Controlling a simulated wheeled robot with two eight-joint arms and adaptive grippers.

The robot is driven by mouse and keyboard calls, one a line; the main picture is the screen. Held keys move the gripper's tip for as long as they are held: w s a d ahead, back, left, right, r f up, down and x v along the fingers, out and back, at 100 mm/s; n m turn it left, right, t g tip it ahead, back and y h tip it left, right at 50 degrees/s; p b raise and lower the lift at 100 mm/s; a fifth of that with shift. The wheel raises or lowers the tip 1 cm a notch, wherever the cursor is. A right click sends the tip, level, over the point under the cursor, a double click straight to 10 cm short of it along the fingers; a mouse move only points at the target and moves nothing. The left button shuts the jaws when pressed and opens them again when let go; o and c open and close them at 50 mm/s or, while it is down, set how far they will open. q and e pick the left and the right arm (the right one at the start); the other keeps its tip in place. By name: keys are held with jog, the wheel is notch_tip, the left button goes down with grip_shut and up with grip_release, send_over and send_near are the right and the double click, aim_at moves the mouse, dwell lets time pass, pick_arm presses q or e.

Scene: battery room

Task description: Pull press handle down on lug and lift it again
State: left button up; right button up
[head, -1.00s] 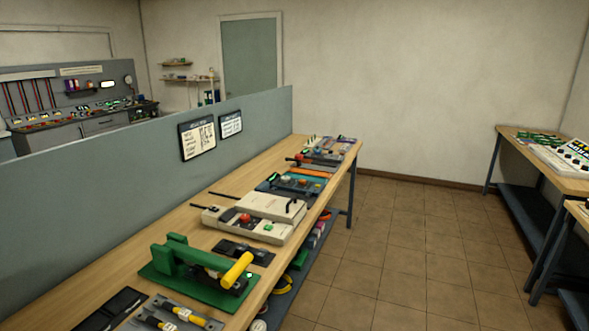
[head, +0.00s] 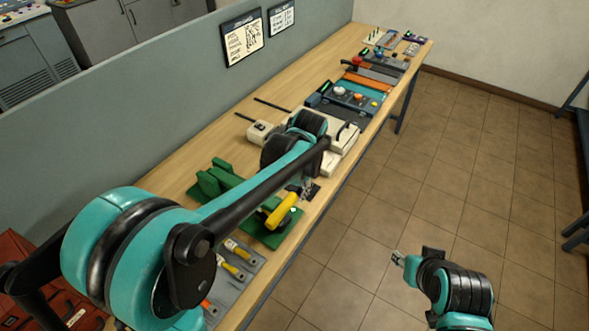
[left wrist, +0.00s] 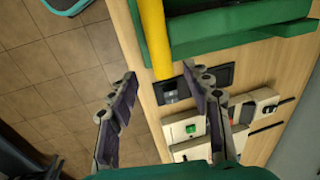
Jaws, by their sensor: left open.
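The green press (head: 215,182) stands on the bench, partly hidden behind my left arm. Its yellow handle (head: 282,211) sticks out toward the front edge. In the left wrist view the handle (left wrist: 154,38) comes down from the top edge, beside the green press body (left wrist: 235,30). My left gripper (head: 306,186) is open and empty, close to the handle. In the left wrist view the fingers (left wrist: 160,72) are spread, with the handle's end appearing between their tips; contact cannot be told. I cannot make out a lug. My right gripper (head: 398,258) is over the floor, right of the bench.
A dark plate (left wrist: 178,88) lies beside the press. Cream devices (head: 342,150) stand farther along the bench, with several panels beyond. A grey tray with yellow-handled tools (head: 235,270) lies nearer. A grey partition (head: 150,85) runs behind.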

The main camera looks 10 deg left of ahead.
aim_at(291, 198)
pick_arm(q)
jog(key=f, duration=0.2)
jog(key=w+f+b, duration=0.1)
jog(key=f, duration=0.2)
jog(key=a+f+b, duration=0.1)
jog(key=f, duration=0.1)
jog(key=shift+w+f, duration=0.3)
jog(key=shift+w, duration=0.1)
jog(key=shift+r, duration=0.1)
grip_shut()
